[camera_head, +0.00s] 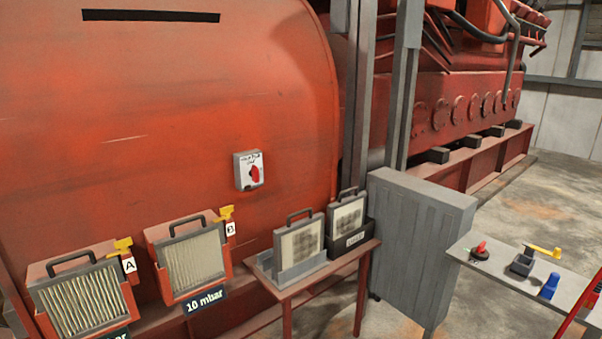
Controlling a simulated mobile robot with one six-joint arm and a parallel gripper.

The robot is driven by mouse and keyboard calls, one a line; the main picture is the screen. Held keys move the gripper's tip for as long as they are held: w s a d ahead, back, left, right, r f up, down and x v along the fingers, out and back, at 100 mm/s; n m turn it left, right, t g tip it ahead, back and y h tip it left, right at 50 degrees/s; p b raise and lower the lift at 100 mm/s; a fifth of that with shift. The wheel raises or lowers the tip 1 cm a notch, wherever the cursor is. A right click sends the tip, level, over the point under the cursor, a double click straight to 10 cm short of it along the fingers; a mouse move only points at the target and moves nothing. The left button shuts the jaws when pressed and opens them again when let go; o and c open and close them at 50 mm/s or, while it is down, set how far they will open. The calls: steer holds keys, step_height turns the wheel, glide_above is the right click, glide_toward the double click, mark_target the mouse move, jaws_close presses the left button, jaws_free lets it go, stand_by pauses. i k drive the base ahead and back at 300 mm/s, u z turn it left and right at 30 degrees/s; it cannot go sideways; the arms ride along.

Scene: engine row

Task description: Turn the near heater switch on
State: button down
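A small grey switch box (249,171) with a white label and a red knob (255,174) is mounted on the red engine casing, near the middle of the view. The label's writing is too small to read, so I cannot tell whether this is the near heater switch. The red knob looks tilted, but its on or off position is unclear. No second box of this kind shows. My gripper is not in view.
Filter units A (80,295) and B (192,262), with yellow levers, sit below left. A small table (325,270) holds two framed panels. A grey cabinet (420,240) and a bench (500,262) with small parts stand right. Bare floor shows at far right.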

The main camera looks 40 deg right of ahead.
mark_target(254, 172)
steer(key=z, duration=0.85)
steer(key=k, duration=1)
steer(key=u, duration=0.05)
steer(key=i, duration=0.9)
steer(key=z, duration=0.05)
